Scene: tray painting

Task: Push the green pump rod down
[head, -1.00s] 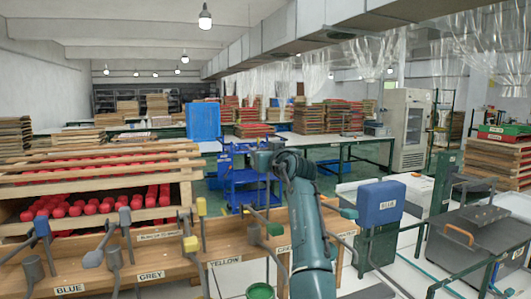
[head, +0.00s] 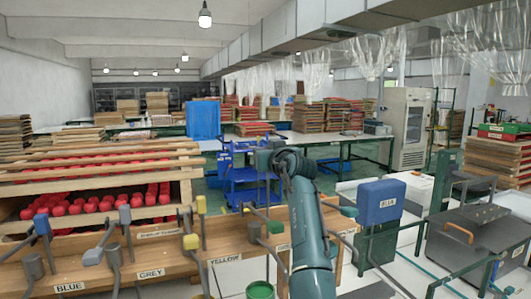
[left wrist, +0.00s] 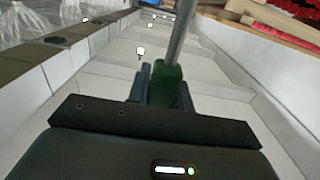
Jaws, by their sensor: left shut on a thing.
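In the head view my left arm rises from the bottom middle, and its left gripper (head: 264,157) is above the bench by the green pump. A thin grey rod (head: 268,186) stands upright below it. In the left wrist view the left gripper (left wrist: 163,90) is shut around the green handle (left wrist: 167,78) of this green pump rod, with its grey shaft (left wrist: 180,35) running away from the jaws. In the head view the jaws hide most of the handle. The green knob (head: 275,227) of the pump sits lower, over a green bucket (head: 260,290). My right gripper is out of view.
Blue (head: 42,224), grey (head: 125,215) and yellow (head: 190,242) pump parts line the wooden bench (head: 165,262) on the left. A rack of red pieces (head: 100,203) stands behind. A blue box (head: 381,201) is close to my arm's right.

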